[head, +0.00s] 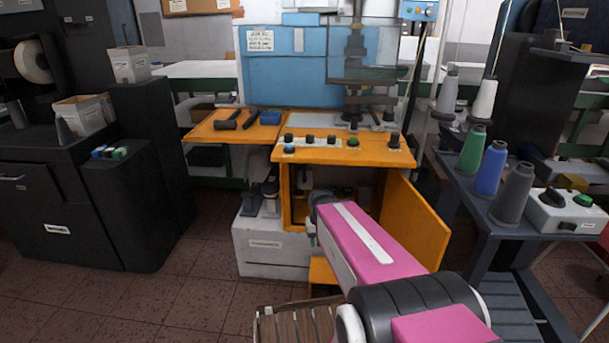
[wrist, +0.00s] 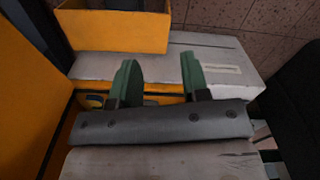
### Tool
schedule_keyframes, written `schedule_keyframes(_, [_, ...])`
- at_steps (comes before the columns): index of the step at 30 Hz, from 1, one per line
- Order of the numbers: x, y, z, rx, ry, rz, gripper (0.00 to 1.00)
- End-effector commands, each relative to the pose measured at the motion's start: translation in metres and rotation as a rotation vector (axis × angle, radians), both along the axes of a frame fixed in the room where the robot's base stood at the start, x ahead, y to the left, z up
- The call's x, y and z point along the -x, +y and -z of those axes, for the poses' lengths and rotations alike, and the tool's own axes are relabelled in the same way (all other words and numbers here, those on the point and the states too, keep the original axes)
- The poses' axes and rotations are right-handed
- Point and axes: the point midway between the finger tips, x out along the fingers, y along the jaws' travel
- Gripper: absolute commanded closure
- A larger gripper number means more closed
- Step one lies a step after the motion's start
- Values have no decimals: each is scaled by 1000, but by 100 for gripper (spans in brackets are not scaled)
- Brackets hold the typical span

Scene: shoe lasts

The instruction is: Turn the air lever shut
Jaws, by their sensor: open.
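I cannot make out the air lever for certain in either view. The orange machine (head: 345,152) stands ahead, with its cabinet door (head: 412,222) open to the right. My pink arm reaches to the cabinet opening (head: 298,205) and hides much of its inside. In the wrist view, my gripper (wrist: 158,76) has two green fingers set apart, with no object seen between them. A small yellow and dark fitting (wrist: 95,101) shows just left of the fingers, partly hidden by the gripper body; I cannot tell what it is.
A pale box (head: 272,247) sits on the floor beside the cabinet, left of it. A dark table with thread cones (head: 488,168) stands at right. Black cabinets (head: 60,195) stand at left. Hand tools (head: 238,120) lie on the orange side shelf. Tiled floor at front left is clear.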

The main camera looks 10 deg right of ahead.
Motion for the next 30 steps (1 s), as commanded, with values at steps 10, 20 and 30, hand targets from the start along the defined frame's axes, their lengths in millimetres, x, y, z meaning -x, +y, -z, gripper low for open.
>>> schedule_keyframes(10, [-66, 18, 15, -47, -286, -43, 58])
schedule_keyframes(20, [-166, 41, 9, -74, -816, -66, 58])
schedule_keyframes(30, [-231, 44, -27, 6, -1369, -7, 58])
